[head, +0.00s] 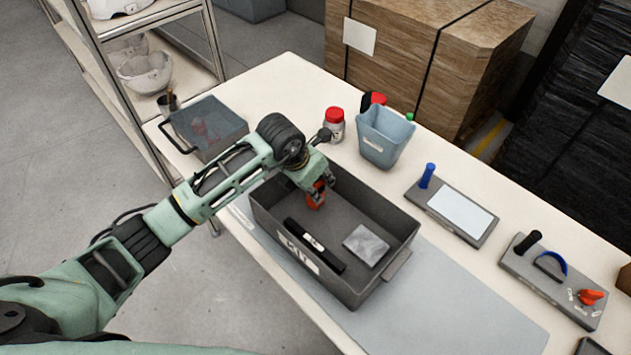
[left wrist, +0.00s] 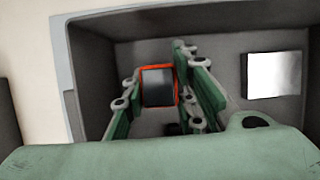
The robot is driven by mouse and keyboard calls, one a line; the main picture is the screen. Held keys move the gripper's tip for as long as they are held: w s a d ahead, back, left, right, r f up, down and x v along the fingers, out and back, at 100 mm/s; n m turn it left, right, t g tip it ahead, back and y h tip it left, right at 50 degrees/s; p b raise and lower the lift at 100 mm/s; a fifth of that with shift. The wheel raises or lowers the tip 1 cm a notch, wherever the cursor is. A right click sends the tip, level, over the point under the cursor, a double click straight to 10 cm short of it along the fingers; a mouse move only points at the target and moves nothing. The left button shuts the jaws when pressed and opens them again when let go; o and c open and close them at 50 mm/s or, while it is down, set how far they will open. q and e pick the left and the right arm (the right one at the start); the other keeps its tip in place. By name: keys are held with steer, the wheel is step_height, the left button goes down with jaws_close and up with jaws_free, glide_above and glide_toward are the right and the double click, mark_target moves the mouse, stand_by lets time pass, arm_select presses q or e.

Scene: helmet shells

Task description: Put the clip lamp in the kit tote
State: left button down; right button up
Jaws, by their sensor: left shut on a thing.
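The dark grey kit tote (head: 275,232), with a "KIT" label on its front, stands on the table. My left gripper (head: 315,188) reaches down into its far left part. It is shut on a small orange-red thing (head: 316,200), which I take for the clip lamp. In the left wrist view the clip lamp (left wrist: 158,87) shows a dark face with an orange rim between the green fingers (left wrist: 160,98). I cannot tell whether it touches the tote floor. A black bar (head: 315,246) and a grey square packet (head: 366,245) lie in the tote. My right gripper is out of view.
A grey-blue bin (head: 385,137) and a red-lidded jar (head: 334,125) stand behind the tote. Two boards, one with a blue peg (head: 427,176) and one with several items (head: 556,283), lie at the right.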

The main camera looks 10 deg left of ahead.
arm_select(q)
steer(key=c, duration=1.8)
jaws_free()
steer(key=shift+c, duration=0.2)
steer(key=o, duration=0.4)
steer(key=shift+o, duration=0.2)
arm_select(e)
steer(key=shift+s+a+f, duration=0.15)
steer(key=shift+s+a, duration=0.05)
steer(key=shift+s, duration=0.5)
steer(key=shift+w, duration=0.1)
arm_select(q)
steer(key=shift+r, duration=0.2)
steer(key=b+v, duration=0.2)
steer(key=v, duration=0.9)
steer(key=shift+r, duration=0.35)
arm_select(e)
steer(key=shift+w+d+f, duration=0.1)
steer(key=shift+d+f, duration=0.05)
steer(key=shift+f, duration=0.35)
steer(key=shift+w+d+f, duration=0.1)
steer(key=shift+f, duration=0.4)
arm_select(q)
steer(key=shift+s+a, duration=0.1)
steer(key=shift+s, duration=0.1)
